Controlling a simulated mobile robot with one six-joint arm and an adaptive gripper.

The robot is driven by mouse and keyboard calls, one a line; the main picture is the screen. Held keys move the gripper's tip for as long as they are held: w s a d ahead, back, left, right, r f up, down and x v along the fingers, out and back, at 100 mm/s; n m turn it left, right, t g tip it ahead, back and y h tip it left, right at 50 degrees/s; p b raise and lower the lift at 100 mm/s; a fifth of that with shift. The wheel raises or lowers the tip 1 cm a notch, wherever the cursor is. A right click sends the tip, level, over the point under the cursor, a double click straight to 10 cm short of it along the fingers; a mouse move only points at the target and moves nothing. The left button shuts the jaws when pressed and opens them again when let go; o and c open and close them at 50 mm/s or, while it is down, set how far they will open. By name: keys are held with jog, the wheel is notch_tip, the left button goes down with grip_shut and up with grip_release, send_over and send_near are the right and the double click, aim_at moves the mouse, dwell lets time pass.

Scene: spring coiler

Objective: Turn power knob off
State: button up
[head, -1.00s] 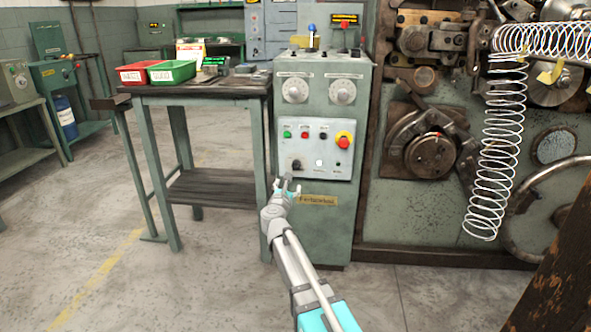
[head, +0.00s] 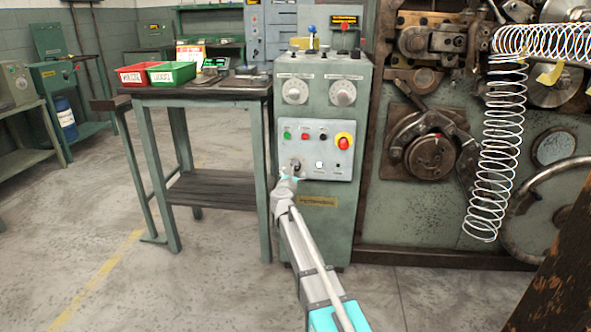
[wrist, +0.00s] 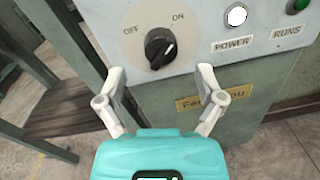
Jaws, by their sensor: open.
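The black power knob (wrist: 160,48) sits on a round plate marked OFF and ON, at the lower left of the grey control panel (head: 330,150). Its white pointer line is turned toward the ON side. In the head view the knob (head: 295,163) is partly covered by my gripper (head: 290,175). In the wrist view my gripper (wrist: 165,85) is open and empty, with its fingers short of the knob, one toward each side. No contact with the knob shows.
The panel carries a red and yellow emergency stop (head: 344,142) and a white POWER lamp (wrist: 236,15). A workbench (head: 200,90) with red and green bins stands close on the left. The coiler with a hanging spring (head: 495,150) is on the right.

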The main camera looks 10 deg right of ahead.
jog(key=shift+x, duration=1.95)
jog(key=c, duration=1.2)
jog(key=shift+o, duration=0.2)
